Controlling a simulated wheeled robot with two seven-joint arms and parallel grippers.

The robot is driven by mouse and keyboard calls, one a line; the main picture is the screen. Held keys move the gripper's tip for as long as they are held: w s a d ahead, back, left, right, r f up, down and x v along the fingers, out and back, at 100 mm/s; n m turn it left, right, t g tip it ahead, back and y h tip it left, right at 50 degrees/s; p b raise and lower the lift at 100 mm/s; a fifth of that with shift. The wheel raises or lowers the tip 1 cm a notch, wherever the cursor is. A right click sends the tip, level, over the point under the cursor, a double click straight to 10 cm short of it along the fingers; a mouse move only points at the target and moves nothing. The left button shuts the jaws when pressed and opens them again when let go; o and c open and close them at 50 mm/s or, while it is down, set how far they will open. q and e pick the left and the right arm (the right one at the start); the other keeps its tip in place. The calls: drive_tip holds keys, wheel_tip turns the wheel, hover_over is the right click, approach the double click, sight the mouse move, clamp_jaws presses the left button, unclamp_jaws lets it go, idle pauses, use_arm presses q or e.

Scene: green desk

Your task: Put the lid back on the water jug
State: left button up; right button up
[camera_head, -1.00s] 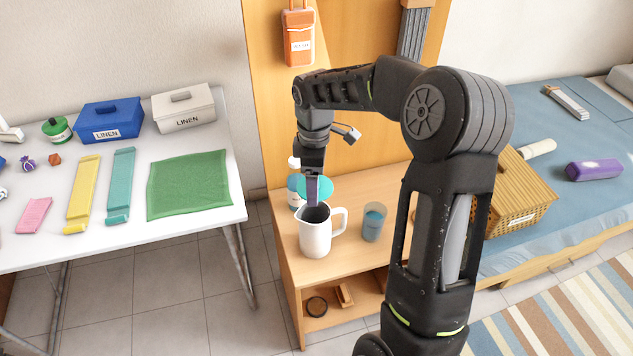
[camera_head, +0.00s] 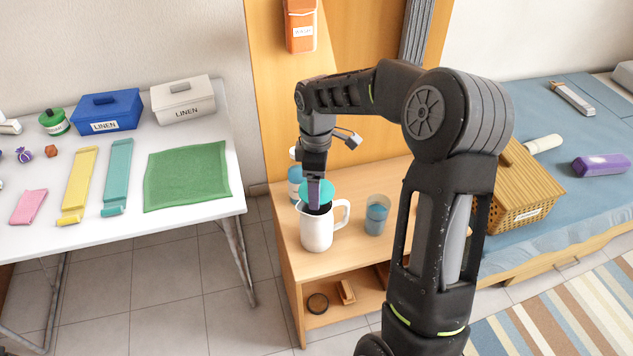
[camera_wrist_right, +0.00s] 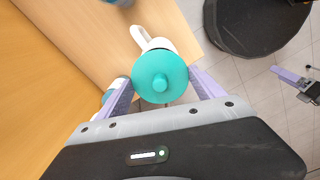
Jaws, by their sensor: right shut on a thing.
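The white water jug (camera_head: 317,232) stands upright on the wooden cabinet, its handle to the right. It also shows behind the lid in the right wrist view (camera_wrist_right: 150,38). The round teal lid (camera_head: 326,191) is held by my right gripper (camera_head: 315,203), which points down at the jug. In the right wrist view the lid (camera_wrist_right: 160,76), knob facing the camera, is between the two fingers of my gripper (camera_wrist_right: 163,88). The lid is over the back of the jug's mouth; part of the dark opening shows. My left gripper (camera_wrist_right: 297,84) appears small at the right edge there, its jaws unclear.
A glass of blue water (camera_head: 377,215) stands right of the jug. A white and blue bottle (camera_head: 295,182) stands close behind it. A wicker basket (camera_head: 515,190) is on the bed to the right. The cabinet top (camera_head: 285,232) has bare wood around the jug.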

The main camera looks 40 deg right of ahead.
drive_tip(key=shift+f+b, duration=0.5)
drive_tip(key=shift+f, duration=0.75)
idle(0.6)
drive_tip(key=shift+f+b, duration=0.3)
drive_tip(key=shift+f, duration=0.55)
idle(1.1)
idle(0.4)
drive_tip(key=o, duration=1.5)
drive_tip(key=shift+r, duration=0.1)
wheel_tip(320, 180, up, 8)
drive_tip(key=shift+f, duration=0.2)
